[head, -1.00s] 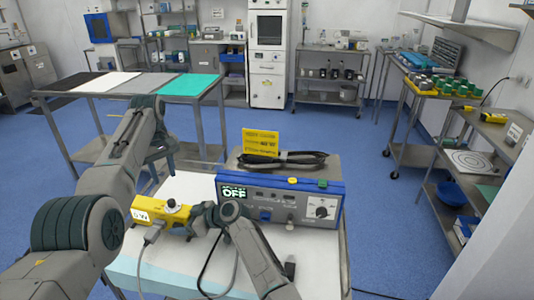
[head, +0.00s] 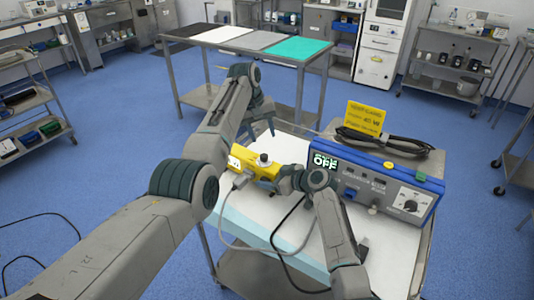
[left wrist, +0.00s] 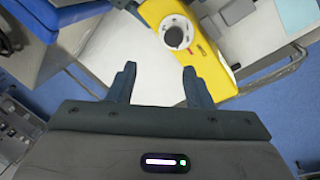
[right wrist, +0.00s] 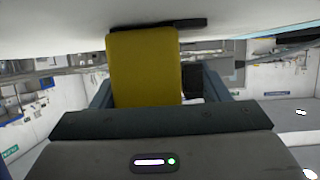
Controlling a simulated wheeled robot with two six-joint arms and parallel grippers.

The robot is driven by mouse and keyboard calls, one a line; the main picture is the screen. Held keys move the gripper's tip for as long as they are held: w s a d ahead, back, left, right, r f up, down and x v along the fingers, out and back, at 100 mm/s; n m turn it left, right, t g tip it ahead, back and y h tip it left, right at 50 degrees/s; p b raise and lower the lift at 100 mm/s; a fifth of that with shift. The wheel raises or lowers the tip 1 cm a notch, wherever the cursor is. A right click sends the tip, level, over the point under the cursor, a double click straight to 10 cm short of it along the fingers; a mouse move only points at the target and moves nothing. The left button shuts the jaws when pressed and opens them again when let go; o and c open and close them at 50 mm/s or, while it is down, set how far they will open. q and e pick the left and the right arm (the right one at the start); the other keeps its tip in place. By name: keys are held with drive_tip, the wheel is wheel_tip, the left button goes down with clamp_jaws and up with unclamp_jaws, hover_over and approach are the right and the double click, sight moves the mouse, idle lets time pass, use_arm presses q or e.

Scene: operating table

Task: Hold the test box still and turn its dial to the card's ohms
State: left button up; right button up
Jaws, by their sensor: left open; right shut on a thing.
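The yellow test box (head: 243,158) lies on the white-topped cart, with its dark round dial (head: 264,159) on top. My right gripper (head: 284,181) is shut on the box's right end; the right wrist view shows the yellow body (right wrist: 145,72) between its fingers. My left gripper (head: 260,127) is open and empty, above and behind the box, apart from the dial. In the left wrist view the dial (left wrist: 176,36) lies beyond the open fingers (left wrist: 158,85).
Grey and black leads hang in front of the box. A side table (head: 245,41) stands behind. The cart's front is mostly clear.

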sight(263, 156)
use_arm(q)
drive_tip(key=a+f+m+h, duration=0.1)
drive_tip(key=a+f+m+t+h, duration=0.2)
drive_tip(key=m, duration=0.1)
drive_tip(key=shift+w+a+f+h, duration=0.1)
drive_tip(key=shift+w+f+h, duration=0.15)
drive_tip(key=shift+f+h, duration=0.15)
drive_tip(key=a+m+h, duration=0.1)
drive_tip(key=s+a+f+m+t, duration=0.1)
drive_tip(key=shift+s+a+m+h, duration=0.2)
drive_tip(key=shift+m+h, duration=0.1)
drive_tip(key=shift+h, duration=0.1)
drive_tip(key=s+a+r+m+t+h, duration=0.1)
drive_tip(key=s+a+m+t+h, duration=0.25)
drive_tip(key=s+m, duration=0.2)
drive_tip(key=shift+m, duration=0.25)
drive_tip(key=x, duration=1)
drive_tip(key=shift+s+d+f, duration=0.15)
drive_tip(key=shift+s+d, duration=0.05)
drive_tip(key=shift+s, duration=0.2)
